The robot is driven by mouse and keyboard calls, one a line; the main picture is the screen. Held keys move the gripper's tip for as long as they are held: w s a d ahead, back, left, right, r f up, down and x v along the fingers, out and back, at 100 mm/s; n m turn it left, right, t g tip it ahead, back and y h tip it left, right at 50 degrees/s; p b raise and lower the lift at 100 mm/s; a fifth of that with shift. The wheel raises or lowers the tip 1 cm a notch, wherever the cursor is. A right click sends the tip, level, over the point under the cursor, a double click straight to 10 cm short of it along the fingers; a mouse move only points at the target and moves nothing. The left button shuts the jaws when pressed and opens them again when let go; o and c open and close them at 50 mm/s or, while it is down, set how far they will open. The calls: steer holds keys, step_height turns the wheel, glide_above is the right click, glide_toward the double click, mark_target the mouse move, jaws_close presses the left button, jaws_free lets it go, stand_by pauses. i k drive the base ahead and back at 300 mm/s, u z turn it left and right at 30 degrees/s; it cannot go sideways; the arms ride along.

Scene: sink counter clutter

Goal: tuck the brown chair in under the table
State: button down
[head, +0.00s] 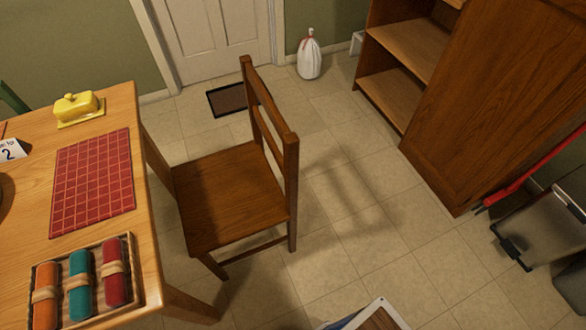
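The brown chair (229,196) stands upright on the tiled floor to the right of the table in the head view. Its backrest is on the right side, away from the table, and its seat faces the table. The wooden table (98,105) fills the left of the view. A strip of floor shows between the seat's left edge and the table's right edge, so the seat is not under the tabletop. The far-left leg is partly hidden by the table and seat. My gripper is not in view.
On the table are a red checked placemat (93,182), a yellow butter dish (78,108) and a tray of rolled cloths (134,270). A dark doormat (227,100), white bag (309,55), wooden cabinet (486,95) and bin (545,228) stand around. Floor right of the chair is clear.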

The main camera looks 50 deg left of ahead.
mark_target(226, 197)
steer(key=u, duration=0.35)
steer(key=i, duration=0.75)
steer(key=u, duration=1.15)
steer(key=i, duration=0.55)
steer(key=u, duration=0.55)
